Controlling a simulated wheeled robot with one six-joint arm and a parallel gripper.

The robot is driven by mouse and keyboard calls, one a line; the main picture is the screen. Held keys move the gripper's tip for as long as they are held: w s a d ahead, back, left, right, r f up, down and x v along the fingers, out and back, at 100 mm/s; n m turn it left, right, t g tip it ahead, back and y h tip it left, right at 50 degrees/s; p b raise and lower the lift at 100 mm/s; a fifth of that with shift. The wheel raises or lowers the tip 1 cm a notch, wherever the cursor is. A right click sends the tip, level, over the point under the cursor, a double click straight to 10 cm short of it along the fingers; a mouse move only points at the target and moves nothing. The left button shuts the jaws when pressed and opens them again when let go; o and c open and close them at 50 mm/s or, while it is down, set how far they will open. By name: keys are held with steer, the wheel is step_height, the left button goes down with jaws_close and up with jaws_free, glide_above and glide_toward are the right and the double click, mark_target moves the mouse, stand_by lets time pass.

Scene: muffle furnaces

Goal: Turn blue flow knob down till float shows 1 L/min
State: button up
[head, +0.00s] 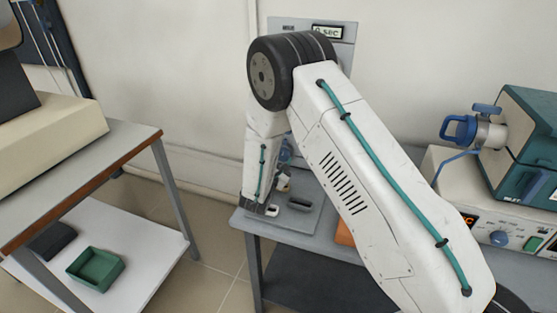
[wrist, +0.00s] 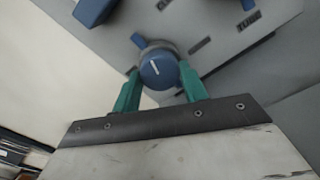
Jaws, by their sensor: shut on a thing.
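The blue flow knob (wrist: 158,70) is round with a white pointer line and shows in the wrist view, on a grey panel (wrist: 215,62). The pointer line tilts, with its upper end leaning left. My gripper (wrist: 158,85) has two teal fingers, one on each side of the knob, and is shut on it. In the head view my arm covers most of the knob's surroundings, and I cannot make out the knob there. No float or flow scale can be read in either view.
A grey panel with a small display (head: 328,32) stands at the wall behind my arm. A teal furnace (head: 525,150) stands on a control box at the right. A green tray (head: 96,268) lies on the lower shelf of the left table. Floor shows between the tables.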

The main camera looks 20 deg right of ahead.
steer(key=shift+w+a, duration=0.1)
steer(key=shift+a, duration=0.05)
stand_by(0.3)
steer(key=o, duration=1)
steer(key=shift+s+a, duration=0.15)
steer(key=shift+s, duration=0.1)
steer(key=v, duration=0.7)
steer(key=shift+s, duration=0.1)
